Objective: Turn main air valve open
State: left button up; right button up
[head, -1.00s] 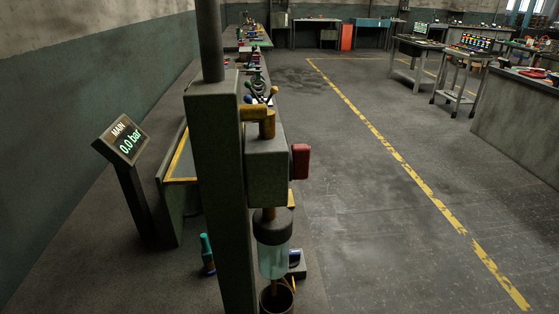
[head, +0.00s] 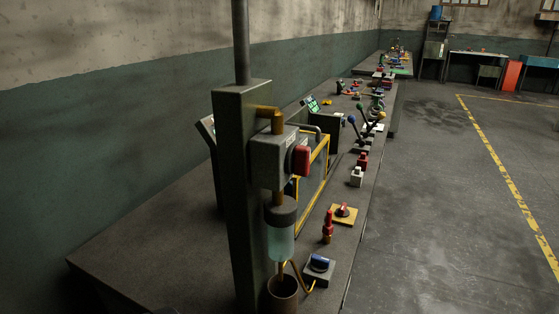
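A grey valve box (head: 272,158) is fixed to a dark upright post (head: 243,200), with a brass-coloured pipe elbow (head: 270,115) on top. A red knob or handle (head: 301,161) sticks out of the box's right side. It looks like the main air valve, but its turn position cannot be told. A clear bowl with a dark cap (head: 281,240) hangs below the box. The sign panel (head: 206,130) behind the post is nearly edge-on, and its reading cannot be seen. Neither gripper is in view.
The post stands on a long dark bench (head: 150,245) along the wall. A dark cup (head: 283,293), a blue-topped switch box (head: 319,267), a red bottle-like part (head: 328,226) and a yellow plate (head: 344,215) lie nearby. Several levers stand farther back. The floor (head: 440,220) to the right is clear.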

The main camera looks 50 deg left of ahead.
aim_at(297, 162)
jog(key=u, duration=1.65)
jog(key=l+u, duration=0.8)
jog(key=k+l+u, duration=0.1)
jog(key=l+u, duration=0.3)
jog(key=l, duration=0.15)
jog(key=k+l+u, duration=0.15)
jog(key=l+u, duration=0.25)
